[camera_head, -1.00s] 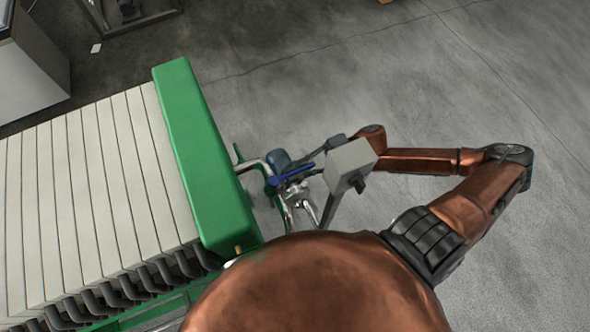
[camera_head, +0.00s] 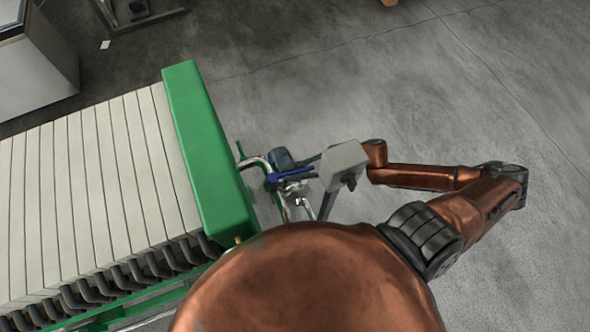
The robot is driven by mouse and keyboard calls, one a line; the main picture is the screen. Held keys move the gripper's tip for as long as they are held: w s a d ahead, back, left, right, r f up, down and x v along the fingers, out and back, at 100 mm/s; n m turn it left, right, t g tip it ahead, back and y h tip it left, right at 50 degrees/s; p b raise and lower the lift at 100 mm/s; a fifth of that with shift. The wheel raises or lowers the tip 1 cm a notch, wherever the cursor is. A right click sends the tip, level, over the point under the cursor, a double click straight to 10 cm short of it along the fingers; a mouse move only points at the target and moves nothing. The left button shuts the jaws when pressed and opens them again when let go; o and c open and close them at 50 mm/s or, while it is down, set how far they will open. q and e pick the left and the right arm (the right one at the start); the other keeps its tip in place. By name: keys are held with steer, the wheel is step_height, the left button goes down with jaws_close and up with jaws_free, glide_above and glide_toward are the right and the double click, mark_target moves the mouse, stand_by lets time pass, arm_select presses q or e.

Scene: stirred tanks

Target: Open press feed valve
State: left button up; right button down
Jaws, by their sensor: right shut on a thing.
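The press feed valve has a blue lever handle (camera_head: 288,175) on silver pipework (camera_head: 296,198) at the right end of the green press frame. My right gripper (camera_head: 296,172) is at the blue handle and shut on it; its fingers are small and partly hidden by the grey box in front of the wrist. My right arm comes in from the right of the picture. My left gripper is not in view.
The press has a thick green end plate (camera_head: 207,150) and a stack of white plates (camera_head: 95,185) to its left. A grey box on a post (camera_head: 343,165) stands close beside the valve, near my right wrist. The grey concrete floor (camera_head: 440,90) is clear at the upper right. A white cabinet (camera_head: 35,65) stands at the upper left.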

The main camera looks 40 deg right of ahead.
steer(key=c, duration=2)
jaws_free()
steer(key=shift+o, duration=0.2)
steer(key=v, duration=1.2)
steer(key=shift+d+f, duration=0.1)
steer(key=shift+c, duration=0.6)
